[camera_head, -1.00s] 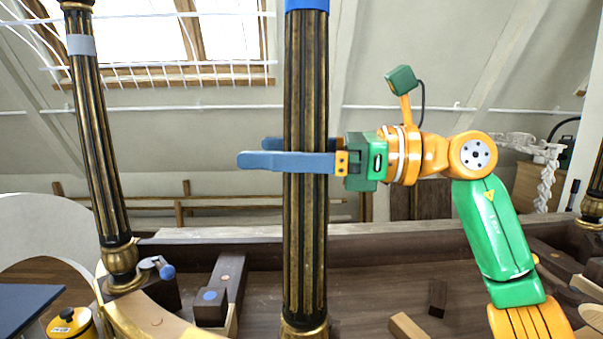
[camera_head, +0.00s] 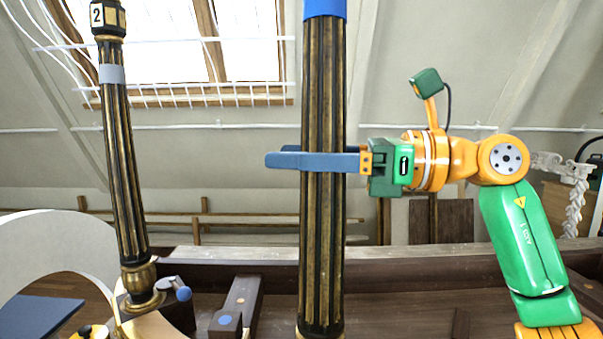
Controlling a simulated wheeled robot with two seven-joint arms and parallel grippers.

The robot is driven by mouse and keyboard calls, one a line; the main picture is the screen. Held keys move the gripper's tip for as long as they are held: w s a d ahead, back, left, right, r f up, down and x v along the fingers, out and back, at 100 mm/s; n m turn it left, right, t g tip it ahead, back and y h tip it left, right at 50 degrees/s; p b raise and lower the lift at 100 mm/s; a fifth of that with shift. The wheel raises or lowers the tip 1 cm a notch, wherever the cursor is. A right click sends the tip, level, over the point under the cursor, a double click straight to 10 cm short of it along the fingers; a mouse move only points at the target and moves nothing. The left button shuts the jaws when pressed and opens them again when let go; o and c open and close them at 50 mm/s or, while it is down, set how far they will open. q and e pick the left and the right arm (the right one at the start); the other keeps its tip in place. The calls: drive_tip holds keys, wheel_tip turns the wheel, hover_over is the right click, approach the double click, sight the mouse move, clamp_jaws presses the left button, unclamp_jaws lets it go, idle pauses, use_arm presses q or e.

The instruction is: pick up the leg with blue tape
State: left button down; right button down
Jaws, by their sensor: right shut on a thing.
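The leg with blue tape (camera_head: 323,240) is a dark fluted column with gilt edges. It stands upright in the middle of the head view. Its blue tape (camera_head: 325,8) shows at the top edge, and anything above that is out of frame. My right gripper (camera_head: 322,160) comes in from the right with its blue fingers on either side of the leg, shut on it below the tape. The leg's foot (camera_head: 320,331) is near the bottom edge; I cannot tell whether it touches anything. My left gripper is not in view.
Another leg, with grey tape (camera_head: 112,74) and a "2" on top, stands slightly tilted at left. A dark wooden frame (camera_head: 420,265) runs across behind. A dark block with a blue dot (camera_head: 225,322) lies low left. A blue-topped surface (camera_head: 40,316) is at far left.

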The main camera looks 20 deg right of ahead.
sight(330, 99)
drive_tip(key=s+d+r, duration=0.1)
drive_tip(key=r, duration=0.1)
drive_tip(key=s+r, duration=0.1)
drive_tip(key=r, duration=0.1)
drive_tip(key=s+d+r+p, duration=0.1)
drive_tip(key=s+r, duration=0.1)
drive_tip(key=shift+d+r, duration=0.15)
drive_tip(key=shift+d, duration=0.15)
drive_tip(key=s+d+r, duration=0.3)
drive_tip(key=s+d, duration=0.2)
drive_tip(key=s, duration=0.2)
drive_tip(key=shift+s+d+r+p, duration=0.2)
drive_tip(key=shift+s+r+p, duration=0.2)
drive_tip(key=shift+p, duration=0.05)
drive_tip(key=shift+r, duration=0.1)
wheel_tip(330, 99, up, 5)
drive_tip(key=p, duration=0.5)
drive_tip(key=shift+p, duration=0.3)
